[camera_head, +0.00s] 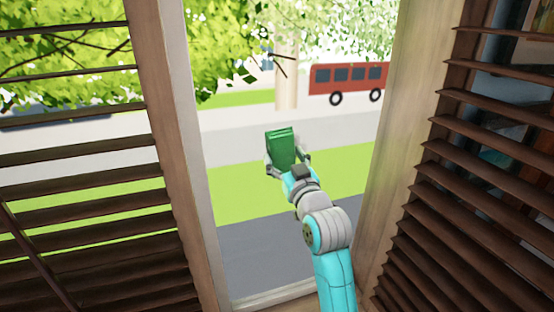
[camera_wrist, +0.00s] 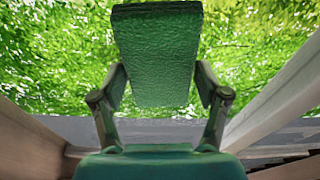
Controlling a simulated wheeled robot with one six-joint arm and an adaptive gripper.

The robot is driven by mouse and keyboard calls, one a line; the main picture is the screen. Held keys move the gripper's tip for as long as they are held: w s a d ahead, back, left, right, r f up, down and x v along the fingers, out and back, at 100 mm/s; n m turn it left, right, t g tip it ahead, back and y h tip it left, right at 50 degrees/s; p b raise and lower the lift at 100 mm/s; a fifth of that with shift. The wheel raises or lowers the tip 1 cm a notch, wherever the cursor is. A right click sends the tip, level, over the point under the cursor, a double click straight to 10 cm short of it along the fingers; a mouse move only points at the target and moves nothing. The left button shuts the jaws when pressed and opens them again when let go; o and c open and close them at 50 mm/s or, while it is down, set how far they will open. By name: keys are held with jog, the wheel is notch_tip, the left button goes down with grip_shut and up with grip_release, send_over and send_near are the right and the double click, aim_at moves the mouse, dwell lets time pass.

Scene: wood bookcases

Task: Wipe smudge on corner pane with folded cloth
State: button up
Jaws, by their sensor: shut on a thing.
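A green folded cloth (camera_head: 281,148) is held in my gripper (camera_head: 287,165) in front of the corner pane (camera_head: 238,190), in the head view. In the wrist view the cloth (camera_wrist: 158,55) stands between the two fingers of my gripper (camera_wrist: 160,88), which press on its sides. The cloth's far end extends beyond the fingertips. I cannot tell whether the cloth touches the pane. I cannot make out a smudge on the pane; the cloth and my arm cover part of it.
Wooden frame posts stand left (camera_head: 180,130) and right (camera_head: 400,130) of the pane. Slatted blinds hang at the far left (camera_head: 85,215) and far right (camera_head: 490,180). Outside are a red bus (camera_head: 348,80), a road and trees. A sill (camera_head: 275,297) runs below the pane.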

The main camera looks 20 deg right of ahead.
aim_at(307, 145)
jog(key=shift+w+d, duration=0.15)
jog(key=shift+d, duration=3.75)
jog(key=shift+s, duration=0.2)
jog(key=a, duration=1.1)
jog(key=shift+w, duration=0.2)
jog(key=shift+s+a, duration=0.1)
jog(key=shift+s, duration=2.9)
jog(key=shift+s, duration=0.1)
